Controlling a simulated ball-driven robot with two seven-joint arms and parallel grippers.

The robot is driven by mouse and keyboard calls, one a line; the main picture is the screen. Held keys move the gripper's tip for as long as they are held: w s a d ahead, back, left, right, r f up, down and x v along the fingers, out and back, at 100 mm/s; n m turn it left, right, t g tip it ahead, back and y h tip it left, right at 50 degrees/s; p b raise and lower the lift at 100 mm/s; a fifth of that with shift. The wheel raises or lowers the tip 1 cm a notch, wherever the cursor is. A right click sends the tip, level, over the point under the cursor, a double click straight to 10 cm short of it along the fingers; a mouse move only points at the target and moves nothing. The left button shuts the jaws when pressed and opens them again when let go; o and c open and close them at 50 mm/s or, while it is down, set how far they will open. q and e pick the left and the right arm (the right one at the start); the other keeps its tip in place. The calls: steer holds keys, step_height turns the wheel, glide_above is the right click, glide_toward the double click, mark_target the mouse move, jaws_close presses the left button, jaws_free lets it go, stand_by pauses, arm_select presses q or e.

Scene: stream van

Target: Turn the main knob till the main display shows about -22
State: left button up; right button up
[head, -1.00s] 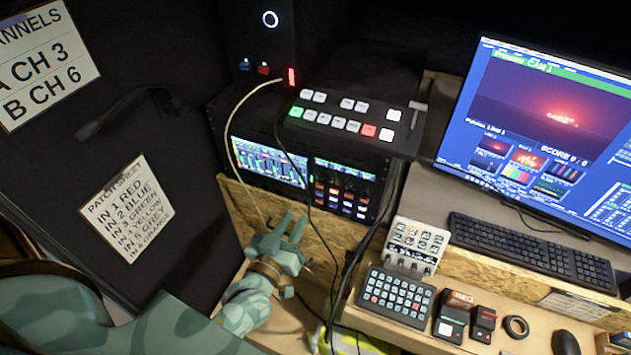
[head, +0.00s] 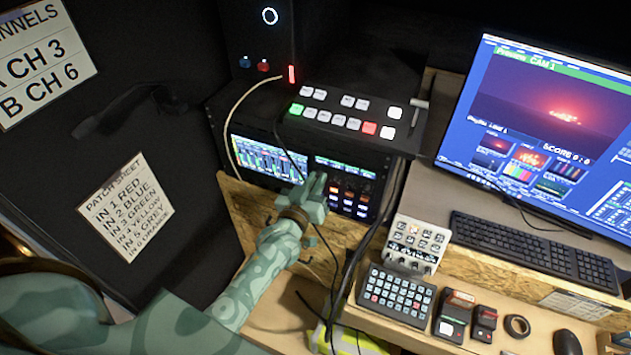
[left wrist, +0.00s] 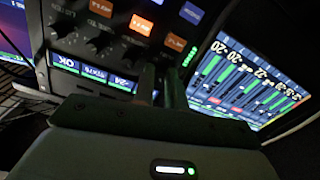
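My left gripper (head: 315,185) is in front of the rack panel (head: 352,200), near the edge between the large mixer screen (head: 262,160) and the knob section. In the left wrist view its two dark fingers (left wrist: 160,85) stand a small gap apart, pointing at the panel; I see nothing clearly held. The main knob cannot be made out; the fingers cover part of the panel. In that view, upside down, a strip of small displays (left wrist: 92,76) has one reading that looks like -24 (left wrist: 122,84). Several dark knobs (left wrist: 98,44) are beside it. My right gripper is not in view.
A switcher with lit buttons (head: 340,120) sits on top of the rack. A pale cable (head: 232,130) and a dark cable hang close to my gripper. A small control box (head: 415,245), a keypad (head: 395,295) and a monitor (head: 550,120) are to the right.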

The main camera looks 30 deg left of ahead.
arm_select(q)
jaws_close()
steer(key=shift+m+p, duration=0.4)
steer(key=shift+m, duration=0.3)
steer(key=shift+o, duration=2.1)
jaws_free()
steer(key=s, duration=1.6)
steer(key=shift+s+d, duration=0.15)
steer(key=shift+d, duration=0.3)
